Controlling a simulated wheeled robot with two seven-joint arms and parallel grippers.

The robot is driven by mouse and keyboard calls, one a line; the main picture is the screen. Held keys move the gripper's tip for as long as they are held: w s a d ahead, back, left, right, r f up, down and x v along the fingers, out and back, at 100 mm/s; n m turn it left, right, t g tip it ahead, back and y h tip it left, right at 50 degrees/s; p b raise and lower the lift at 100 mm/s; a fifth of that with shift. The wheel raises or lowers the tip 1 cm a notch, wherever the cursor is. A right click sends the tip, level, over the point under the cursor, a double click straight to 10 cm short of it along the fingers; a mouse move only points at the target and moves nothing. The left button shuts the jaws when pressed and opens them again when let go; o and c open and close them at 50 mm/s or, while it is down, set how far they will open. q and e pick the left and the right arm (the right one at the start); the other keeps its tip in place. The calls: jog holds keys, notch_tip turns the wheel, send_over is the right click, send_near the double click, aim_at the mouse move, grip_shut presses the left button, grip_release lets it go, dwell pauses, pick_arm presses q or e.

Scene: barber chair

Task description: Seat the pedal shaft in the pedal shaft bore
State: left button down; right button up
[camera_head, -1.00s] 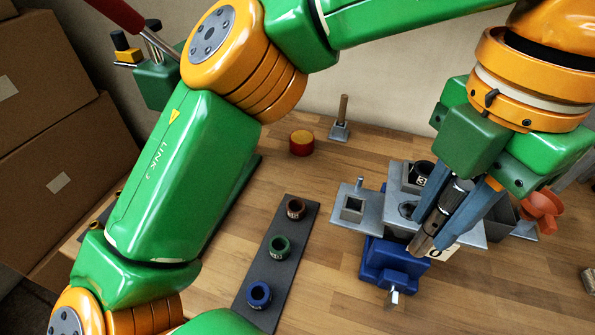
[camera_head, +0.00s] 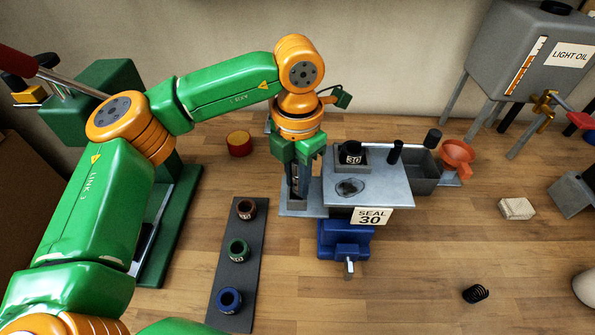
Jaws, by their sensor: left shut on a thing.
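My left gripper (camera_head: 298,195) points down at the left end of the steel fixture (camera_head: 410,183). It is shut on a dark cylinder (camera_head: 296,183), mostly hidden between the fingers. The cylinder is upright, its lower end at a small square steel holder (camera_head: 297,205); I cannot tell if it is inside. I cannot tell if this cylinder is the pedal shaft. The fixture's top plate has a dark-rimmed round opening (camera_head: 350,187), right of the gripper, which may be the bore. My right gripper is out of view.
A black ring marked 30 (camera_head: 351,158) sits behind the opening. A blue vise (camera_head: 345,240) is below the "SEAL 30" label (camera_head: 372,216). A dark strip (camera_head: 236,278) holds three rings. An orange funnel (camera_head: 457,153) and oil tank (camera_head: 520,55) are right.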

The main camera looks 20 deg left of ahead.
pick_arm(q)
jog(key=shift+a+f, duration=0.1)
jog(key=shift+f, duration=0.15)
jog(key=c, duration=0.7)
grip_release()
jog(key=shift+r, duration=0.1)
jog(key=shift+r, duration=0.35)
notch_tip(320, 180, up, 7)
jog(key=shift+r+b, duration=0.1)
jog(key=shift+b, duration=0.5)
notch_tip(320, 180, up, 4)
jog(key=shift+f+p, duration=0.15)
jog(key=shift+p, duration=0.65)
jog(key=shift+r, duration=0.45)
jog(key=shift+f, duration=0.1)
